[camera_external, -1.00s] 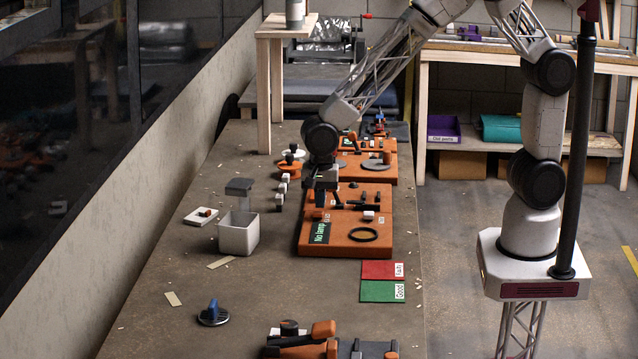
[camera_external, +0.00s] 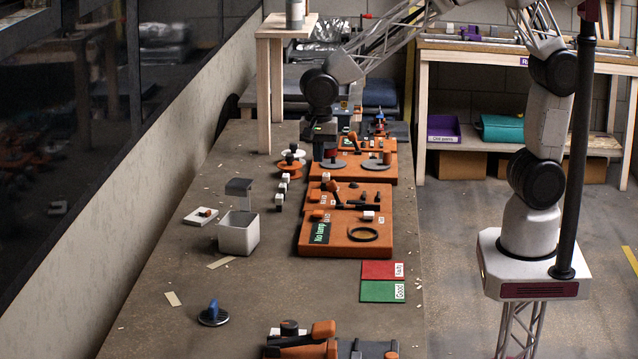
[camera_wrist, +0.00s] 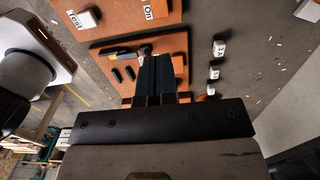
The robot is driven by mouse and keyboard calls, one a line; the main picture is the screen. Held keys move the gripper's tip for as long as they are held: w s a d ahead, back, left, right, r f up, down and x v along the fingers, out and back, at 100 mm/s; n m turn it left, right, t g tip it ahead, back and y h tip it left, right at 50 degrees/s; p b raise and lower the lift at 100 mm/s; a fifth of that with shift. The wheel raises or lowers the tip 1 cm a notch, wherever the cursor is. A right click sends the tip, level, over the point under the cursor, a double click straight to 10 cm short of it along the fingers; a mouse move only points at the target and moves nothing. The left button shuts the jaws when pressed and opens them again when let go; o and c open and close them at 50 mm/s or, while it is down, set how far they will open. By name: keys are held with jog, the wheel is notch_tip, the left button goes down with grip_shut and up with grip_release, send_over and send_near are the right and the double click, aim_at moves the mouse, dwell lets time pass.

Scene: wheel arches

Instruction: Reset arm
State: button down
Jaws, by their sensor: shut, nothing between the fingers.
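My gripper (camera_external: 326,152) is raised above the far part of the bench, over the orange boards, with its fingers pointing down. In the wrist view the two dark fingers (camera_wrist: 155,78) lie together with nothing between them. Below it in the external view are an orange board with grey discs (camera_external: 352,168) and, nearer the camera, an orange board with a black lever (camera_external: 350,203). The lever also shows beside the fingers in the wrist view (camera_wrist: 117,53).
The nearest orange board (camera_external: 318,248) carries a black ring (camera_external: 363,234). Red (camera_external: 378,270) and green (camera_external: 378,291) labelled mats lie in front. A white open box (camera_external: 239,240) and several small white blocks (camera_external: 285,178) stand left. A wooden stand (camera_external: 264,95) rises at the far left.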

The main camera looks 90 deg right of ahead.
jog(key=shift+r, duration=0.1)
jog(key=s+d+r+n+t, duration=0.1)
jog(key=s+d+r+n, duration=0.2)
jog(key=s, duration=0.8)
jog(key=s+d+r+n, duration=0.3)
jog(key=s+d+n, duration=0.5)
jog(key=s, duration=0.3)
jog(key=s+d+r+n+t, duration=0.1)
jog(key=s+d+r+n, duration=0.3)
jog(key=s, duration=0.8)
jog(key=d+n, duration=0.2)
jog(key=shift+d+n+t, duration=0.2)
jog(key=shift+n+t, duration=0.1)
jog(key=shift+n, duration=0.1)
jog(key=c, duration=1.8)
grip_release()
